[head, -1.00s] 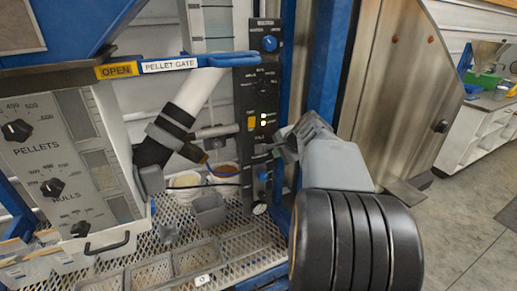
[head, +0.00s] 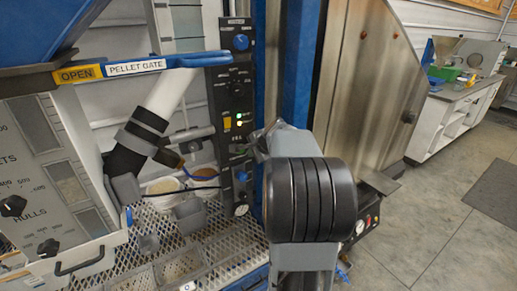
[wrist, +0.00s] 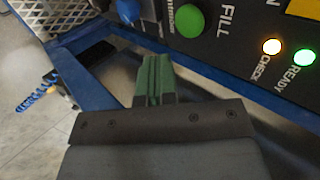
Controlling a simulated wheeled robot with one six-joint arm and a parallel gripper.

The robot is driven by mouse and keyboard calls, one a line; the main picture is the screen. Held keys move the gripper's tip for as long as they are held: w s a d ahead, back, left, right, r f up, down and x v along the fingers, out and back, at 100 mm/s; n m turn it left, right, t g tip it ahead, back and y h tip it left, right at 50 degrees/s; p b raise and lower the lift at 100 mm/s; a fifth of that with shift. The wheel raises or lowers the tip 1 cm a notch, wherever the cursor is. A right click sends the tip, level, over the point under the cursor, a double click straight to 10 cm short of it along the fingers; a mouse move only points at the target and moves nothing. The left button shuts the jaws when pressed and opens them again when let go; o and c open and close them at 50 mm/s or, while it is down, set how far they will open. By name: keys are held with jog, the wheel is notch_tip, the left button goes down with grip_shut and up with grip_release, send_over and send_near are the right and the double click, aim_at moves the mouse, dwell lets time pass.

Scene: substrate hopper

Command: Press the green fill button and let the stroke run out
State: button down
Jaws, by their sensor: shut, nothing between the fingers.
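The green fill button (wrist: 190,20) shows at the top of the wrist view, on a dark panel beside the word FILL. In the head view the gripper (head: 256,140) is partly hidden by my wrist. The READY lamp (wrist: 304,57) glows green and the CHECK lamp (wrist: 271,46) glows pale amber.
A blue frame bar (wrist: 90,85) runs close by the fingers. The pellet gate's blue handle (head: 200,60) juts out left of the panel. A mesh shelf (head: 215,245) with grey bins lies below. Open floor (head: 430,210) is at the right.

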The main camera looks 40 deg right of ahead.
jog(key=w+f+p, duration=0.1)
jog(key=w+f, duration=0.1)
jog(key=w, duration=0.4)
jog(key=shift+d, duration=0.25)
jog(key=shift+w+f, duration=0.1)
